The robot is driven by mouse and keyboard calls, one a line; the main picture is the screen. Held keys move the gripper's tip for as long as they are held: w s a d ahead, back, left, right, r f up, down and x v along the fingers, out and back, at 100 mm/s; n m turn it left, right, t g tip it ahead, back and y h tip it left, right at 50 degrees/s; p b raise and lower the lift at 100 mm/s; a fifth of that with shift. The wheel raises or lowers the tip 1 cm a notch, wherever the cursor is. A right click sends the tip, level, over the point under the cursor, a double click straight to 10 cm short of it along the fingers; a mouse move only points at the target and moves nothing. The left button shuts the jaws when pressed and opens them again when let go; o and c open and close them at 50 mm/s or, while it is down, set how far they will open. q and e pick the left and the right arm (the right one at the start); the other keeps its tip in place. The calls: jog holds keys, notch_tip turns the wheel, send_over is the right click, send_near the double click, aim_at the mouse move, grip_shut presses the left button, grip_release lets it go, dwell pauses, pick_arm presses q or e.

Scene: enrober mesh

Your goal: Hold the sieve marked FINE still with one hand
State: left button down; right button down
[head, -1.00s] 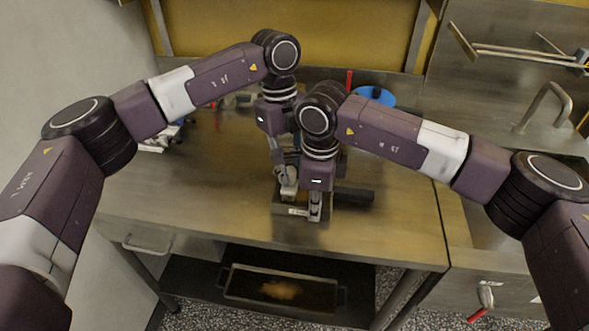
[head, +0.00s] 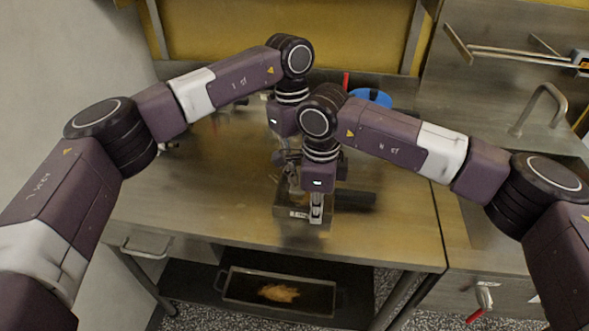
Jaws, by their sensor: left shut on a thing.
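A small shallow metal box (head: 284,212) with a pale label on its front wall stands on the steel table. It may be the sieve, but the lettering is too small to read. A dark bar-like part (head: 355,198) sticks out to its right. My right gripper (head: 316,214) points down at the box's front wall, right of the label. Its jaws are too small to judge. My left gripper (head: 294,184) is behind it, low over the box's rear left. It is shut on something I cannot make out. My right wrist partly hides it and the box's inside.
A blue round thing (head: 372,97) and a red upright handle (head: 346,82) stand at the back of the table (head: 400,225). A dark tray (head: 248,287) with a brown mass is on the lower shelf. A sink tap (head: 542,108) is at right. The table's front right is clear.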

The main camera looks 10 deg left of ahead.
pick_arm(q)
jog(key=shift+s+d+r, duration=0.1)
jog(key=shift+s+d, duration=0.1)
jog(key=shift+d, duration=1.15)
jog(key=shift+s+d+r, duration=0.1)
jog(key=shift+s+d, duration=0.05)
jog(key=shift+d, duration=1.15)
jog(key=shift+a, duration=0.1)
jog(key=shift+w+a, duration=0.2)
jog(key=shift+a, duration=3.75)
jog(key=shift+r, duration=0.15)
jog(key=shift+r, duration=2.9)
notch_tip(320, 180, up, 3)
